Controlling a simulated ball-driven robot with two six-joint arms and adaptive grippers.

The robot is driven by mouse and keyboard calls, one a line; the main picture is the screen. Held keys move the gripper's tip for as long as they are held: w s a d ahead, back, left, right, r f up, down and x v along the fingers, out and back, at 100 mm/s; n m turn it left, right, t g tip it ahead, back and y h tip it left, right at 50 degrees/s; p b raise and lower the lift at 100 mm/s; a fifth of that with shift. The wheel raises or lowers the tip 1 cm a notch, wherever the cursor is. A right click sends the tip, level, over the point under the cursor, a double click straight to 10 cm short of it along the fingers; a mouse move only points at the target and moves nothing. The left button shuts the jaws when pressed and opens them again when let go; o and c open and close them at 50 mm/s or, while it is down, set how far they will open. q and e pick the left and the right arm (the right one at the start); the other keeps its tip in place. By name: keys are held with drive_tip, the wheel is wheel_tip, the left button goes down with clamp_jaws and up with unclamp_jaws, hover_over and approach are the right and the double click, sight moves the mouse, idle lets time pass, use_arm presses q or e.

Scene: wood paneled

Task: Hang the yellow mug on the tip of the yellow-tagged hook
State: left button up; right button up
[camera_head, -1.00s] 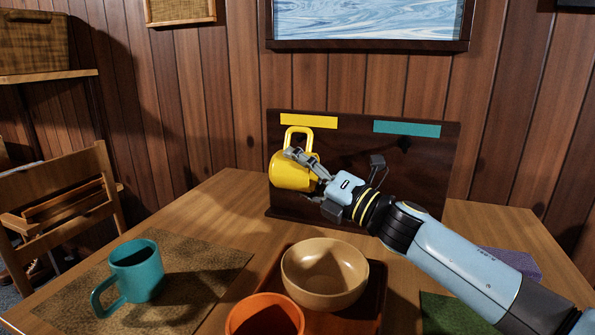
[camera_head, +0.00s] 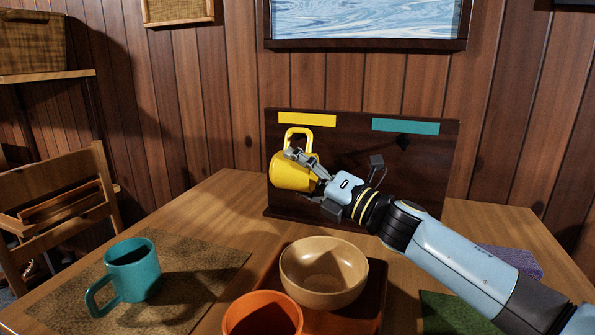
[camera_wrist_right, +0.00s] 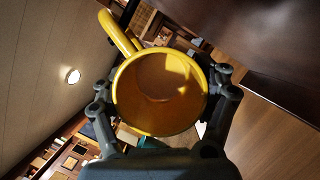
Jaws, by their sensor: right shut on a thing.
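The yellow mug (camera_head: 287,174) is held in my right gripper (camera_head: 303,166), in front of the left part of the dark hook board (camera_head: 345,205). Its handle points up, just below the yellow tag (camera_head: 307,119). The hook under the yellow tag is hidden behind the mug and handle. In the right wrist view the mug's open mouth (camera_wrist_right: 160,92) faces the camera, with a finger on each side and the handle at upper left. I cannot tell whether the handle touches a hook. My left gripper is not in view.
A teal tag (camera_head: 405,127) with a dark hook below it is at the board's right. A teal mug (camera_head: 133,270) stands on a woven mat (camera_head: 210,262) at left.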

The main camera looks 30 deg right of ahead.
idle(0.7)
drive_tip(key=o, duration=1.4)
drive_tip(key=shift+f, duration=0.1)
drive_tip(key=v, duration=1.2)
